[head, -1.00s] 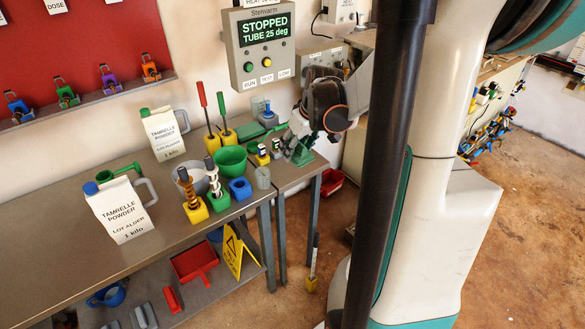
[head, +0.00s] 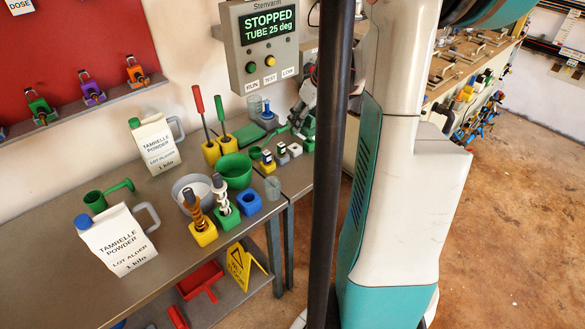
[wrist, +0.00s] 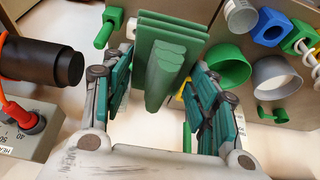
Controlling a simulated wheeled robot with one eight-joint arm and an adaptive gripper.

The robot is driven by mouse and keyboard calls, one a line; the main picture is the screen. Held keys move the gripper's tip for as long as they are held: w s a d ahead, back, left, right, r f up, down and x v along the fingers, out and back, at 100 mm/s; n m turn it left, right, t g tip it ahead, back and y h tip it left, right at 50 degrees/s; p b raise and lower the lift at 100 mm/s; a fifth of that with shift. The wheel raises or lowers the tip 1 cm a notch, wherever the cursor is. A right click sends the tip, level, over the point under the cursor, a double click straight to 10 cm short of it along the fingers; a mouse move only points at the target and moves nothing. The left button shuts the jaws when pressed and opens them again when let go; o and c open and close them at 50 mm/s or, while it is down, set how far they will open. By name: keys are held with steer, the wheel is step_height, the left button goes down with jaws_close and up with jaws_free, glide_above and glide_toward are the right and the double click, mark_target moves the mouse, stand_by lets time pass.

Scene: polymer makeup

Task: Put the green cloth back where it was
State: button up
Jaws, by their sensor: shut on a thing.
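In the head view my wrist is largely hidden behind the dark pole, near the bench's right end below the control box. I cannot make out the cloth there for certain.
The bench (head: 150,195) holds powder jugs (head: 118,240), a green bowl (head: 236,170), a grey bowl (head: 193,190) and colored blocks with tools. A black cylinder (wrist: 45,66) is left in the wrist view.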

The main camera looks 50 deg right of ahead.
mark_target(300, 172)
steer(key=shift+w+f, duration=0.15)
steer(key=shift+f, duration=0.25)
step_height(300, 172, down, 19)
steer(key=b, duration=0.6)
steer(key=shift+b, duration=0.3)
steer(key=shift+f, duration=0.1)
steer(key=shift+f, duration=0.15)
steer(key=o, duration=1)
steer(key=shift+o, duration=0.2)
steer(key=shift+r, duration=0.2)
steer(key=shift+r, duration=0.35)
steer(key=p+v, duration=0.4)
steer(key=v, duration=0.7)
steer(key=shift+s+r, duration=0.15)
steer(key=shift+s, duration=0.15)
